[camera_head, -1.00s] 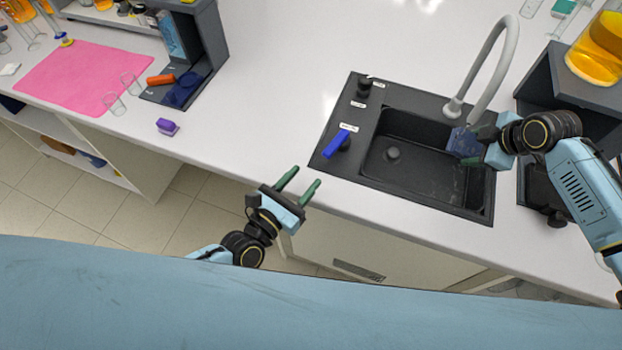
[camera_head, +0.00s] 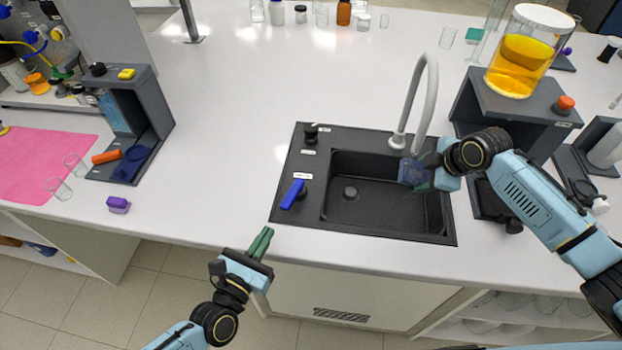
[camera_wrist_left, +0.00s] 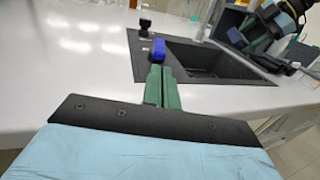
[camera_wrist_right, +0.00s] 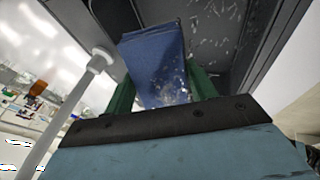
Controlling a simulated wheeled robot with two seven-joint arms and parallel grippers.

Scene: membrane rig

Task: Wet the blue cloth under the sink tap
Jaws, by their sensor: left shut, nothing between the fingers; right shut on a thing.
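The blue cloth (camera_head: 412,172) hangs from my right gripper (camera_head: 432,178) over the right part of the black sink basin (camera_head: 385,208). In the right wrist view the cloth (camera_wrist_right: 157,65) sits between the green fingers, with pale specks like droplets on and around it. My right gripper is shut on it. The grey curved tap (camera_head: 428,85) rises behind the sink, its spout beside the cloth. A blue lever (camera_head: 293,194) stands at the sink's left rim; it also shows in the left wrist view (camera_wrist_left: 158,48). My left gripper (camera_head: 262,243) is shut and empty, in front of the counter edge, below the lever.
A black knob (camera_head: 311,131) is on the sink rim behind the lever. A dark stand with an orange-filled vessel (camera_head: 518,60) is right of the sink. A purple block (camera_head: 118,204) lies left. The counter between is clear.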

